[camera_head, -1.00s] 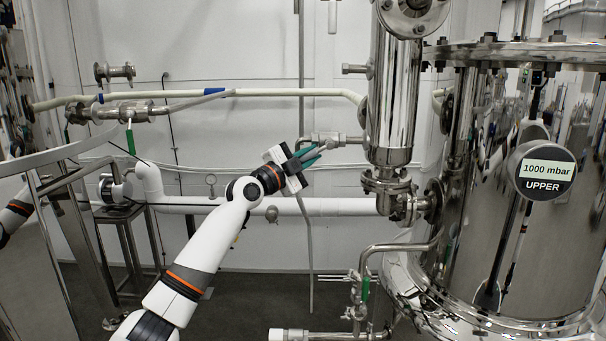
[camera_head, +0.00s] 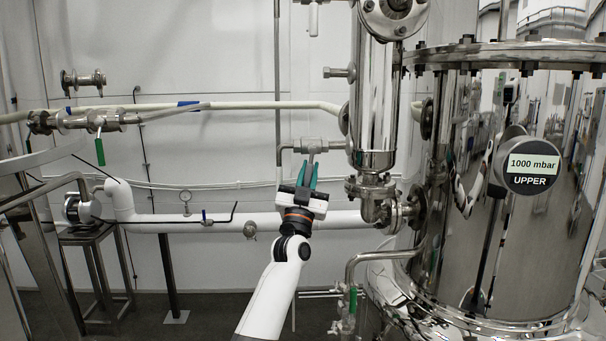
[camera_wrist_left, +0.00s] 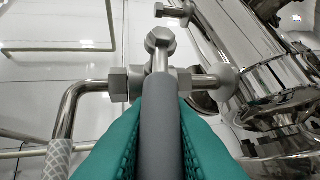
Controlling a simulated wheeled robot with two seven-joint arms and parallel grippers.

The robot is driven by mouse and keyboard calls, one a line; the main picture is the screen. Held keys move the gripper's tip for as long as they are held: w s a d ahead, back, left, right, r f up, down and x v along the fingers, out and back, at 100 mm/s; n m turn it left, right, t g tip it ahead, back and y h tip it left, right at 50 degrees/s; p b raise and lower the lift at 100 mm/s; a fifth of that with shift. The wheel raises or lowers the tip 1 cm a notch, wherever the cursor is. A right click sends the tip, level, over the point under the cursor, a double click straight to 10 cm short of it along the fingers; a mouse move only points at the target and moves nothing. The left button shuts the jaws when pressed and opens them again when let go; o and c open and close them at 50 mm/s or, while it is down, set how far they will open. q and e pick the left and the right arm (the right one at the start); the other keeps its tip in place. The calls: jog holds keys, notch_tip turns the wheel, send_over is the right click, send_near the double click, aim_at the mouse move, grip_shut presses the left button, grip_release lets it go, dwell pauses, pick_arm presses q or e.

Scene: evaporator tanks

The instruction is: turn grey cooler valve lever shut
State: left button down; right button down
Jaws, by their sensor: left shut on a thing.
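My left gripper (camera_head: 305,175) points up just below the steel cooler valve (camera_head: 311,146), which sits on a thin pipe left of the vertical steel column. In the left wrist view, the teal fingers are shut on the grey valve lever (camera_wrist_left: 160,130), one finger on each side. The lever runs from the valve body (camera_wrist_left: 122,83) down between the fingers, crosswise to the valve's pipe line in that view. The gripper hides the lever in the head view. My right gripper is not in view.
The steel column (camera_head: 374,105) and the large tank (camera_head: 500,230) stand right of the gripper. A white horizontal pipe (camera_head: 345,220) runs behind my arm. Another valve with a green lever (camera_head: 100,152) is at the left. Open floor lies left of my arm.

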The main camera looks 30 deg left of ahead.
pick_arm(q)
jog(key=shift+w+d+f+n+y, duration=0.15)
jog(key=shift+d+n+y, duration=0.1)
jog(key=shift+n+y, duration=0.75)
jog(key=shift+w+d+r+n+y, duration=0.15)
jog(key=shift+d+n+y, duration=0.1)
jog(key=shift+n+y, duration=0.75)
jog(key=shift+n+g, duration=0.3)
jog(key=c, duration=1.3)
grip_release()
jog(key=shift+c, duration=0.2)
jog(key=v, duration=1.2)
jog(key=shift+f, duration=0.15)
